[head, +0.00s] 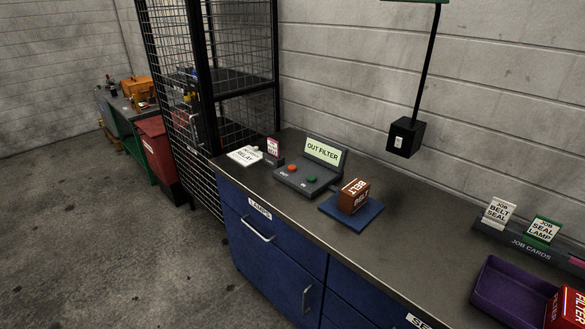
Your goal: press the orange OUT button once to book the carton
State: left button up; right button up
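The dark button console (293,184) sits on the bench top. Its orange button (292,168) is on the left, above a small label that seems to read OUT. A green button (313,179) is to its right. The console's raised screen (322,152) reads OUT FILTER. A brown carton marked BELT (351,199) rests on a blue pad (338,213) just right of the console. Neither of my grippers shows in the head view.
A white RELAY card (244,155) and a small pink-labelled stand (273,150) are left of the console. Job cards (497,212), a purple tray (509,293) and red FILTER cartons (567,310) are at right. A wire cage (170,80) stands behind left.

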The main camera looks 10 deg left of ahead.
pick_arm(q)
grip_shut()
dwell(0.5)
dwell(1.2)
